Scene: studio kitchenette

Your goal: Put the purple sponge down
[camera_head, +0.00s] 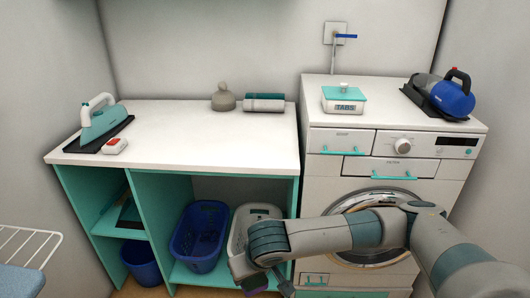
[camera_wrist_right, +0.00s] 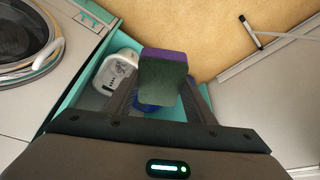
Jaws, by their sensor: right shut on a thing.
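The purple sponge (camera_wrist_right: 163,72) has a dark green face and a purple edge. In the right wrist view it sits between the fingers of my right gripper (camera_wrist_right: 164,98), which is shut on it. In the head view my right gripper (camera_head: 256,281) is low in front of the teal cabinet, near the white basket, and a small purple part of the sponge (camera_head: 238,268) shows at its side. The sponge is held in the air. My left gripper is in neither view.
The white counter (camera_head: 200,135) has a clear middle. An iron (camera_head: 98,122), a red-and-white item (camera_head: 115,146), a grey bottle (camera_head: 223,98) and rolled towels (camera_head: 264,102) stand on it. Below are a blue basket (camera_head: 200,238), a white basket (camera_head: 240,232) and a blue bucket (camera_head: 141,262). The washer (camera_head: 340,145) stands right.

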